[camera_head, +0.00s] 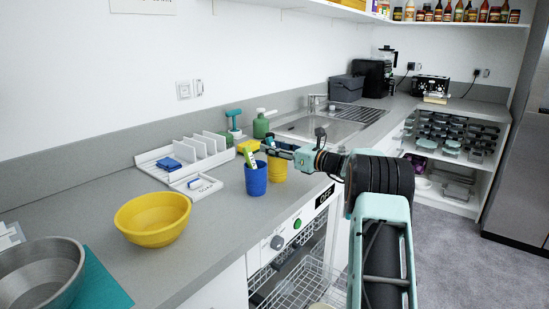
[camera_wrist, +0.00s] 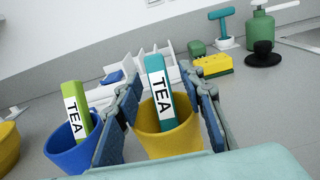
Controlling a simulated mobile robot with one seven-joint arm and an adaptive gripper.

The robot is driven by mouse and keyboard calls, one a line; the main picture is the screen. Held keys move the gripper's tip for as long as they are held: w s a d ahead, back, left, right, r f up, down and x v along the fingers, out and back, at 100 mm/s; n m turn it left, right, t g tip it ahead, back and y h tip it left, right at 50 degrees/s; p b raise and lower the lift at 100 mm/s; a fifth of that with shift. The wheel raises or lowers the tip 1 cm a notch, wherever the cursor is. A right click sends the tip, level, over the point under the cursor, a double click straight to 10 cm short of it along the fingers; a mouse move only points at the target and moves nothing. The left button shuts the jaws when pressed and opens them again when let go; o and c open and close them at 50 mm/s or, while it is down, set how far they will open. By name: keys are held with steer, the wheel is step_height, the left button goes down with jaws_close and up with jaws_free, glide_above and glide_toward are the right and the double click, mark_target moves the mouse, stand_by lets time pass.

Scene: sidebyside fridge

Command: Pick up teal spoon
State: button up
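A teal, flat, upright piece with a white TEA label (camera_wrist: 160,91) stands in a yellow cup (camera_wrist: 172,142); it may be the teal spoon, but no spoon bowl shows. My gripper (camera_wrist: 160,80) is open in the wrist view, with one finger on each side of the teal piece and small gaps between. In the head view, my gripper (camera_head: 280,148) is above the yellow cup (camera_head: 277,172) and hides the teal piece. A similar green piece with a TEA label (camera_wrist: 75,108) leans in a blue cup (camera_wrist: 72,150) to the left.
The blue cup (camera_head: 256,181) stands close beside the yellow cup. A yellow bowl (camera_head: 153,218) and a white rack (camera_head: 185,160) are left on the counter. A yellow sponge (camera_wrist: 212,66) and a green bottle (camera_head: 261,124) are behind. The dishwasher (camera_head: 290,240) below is open.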

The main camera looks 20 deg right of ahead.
steer(key=shift+c, duration=0.2)
jaws_close()
